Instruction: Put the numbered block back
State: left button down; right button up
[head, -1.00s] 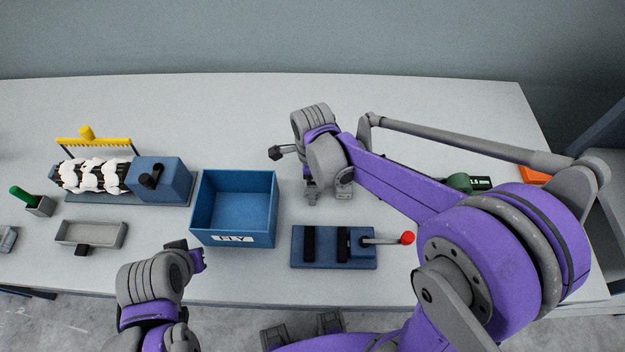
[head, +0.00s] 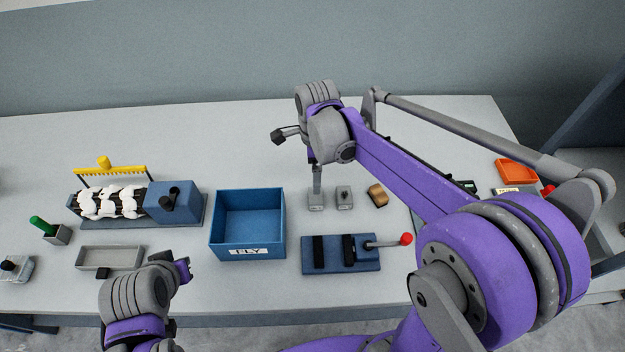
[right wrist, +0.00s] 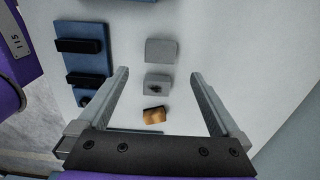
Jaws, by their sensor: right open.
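Three small pieces stand in a row behind the blue lever fixture: a plain grey block (head: 316,206), a grey block with a dark spot on top (head: 344,198) and a brown wooden block (head: 377,195). No number is readable on any of them. The right wrist view shows the plain grey block (right wrist: 160,50), the spotted block (right wrist: 158,82) and the brown block (right wrist: 153,115) below and between the spread fingers of my right gripper (right wrist: 160,77). That gripper is open and empty. My left gripper (head: 185,269) is low at the front; its jaws are unclear.
The lever fixture (head: 340,268) has a red knob. A blue FLY bin (head: 247,253) stands left of it. Further left are a grey tray (head: 108,258), a carding roller unit (head: 175,202) and a green-handled tool (head: 42,226). An orange tray (head: 517,172) lies far right.

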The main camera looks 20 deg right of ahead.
jog(key=s+d+n+t, duration=0.2)
jog(key=s+n+t, duration=0.4)
jog(key=s+n, duration=0.8)
jog(key=shift+s+r+n, duration=0.2)
jog(key=shift+r+n, duration=0.05)
jog(key=shift+n, duration=3.25)
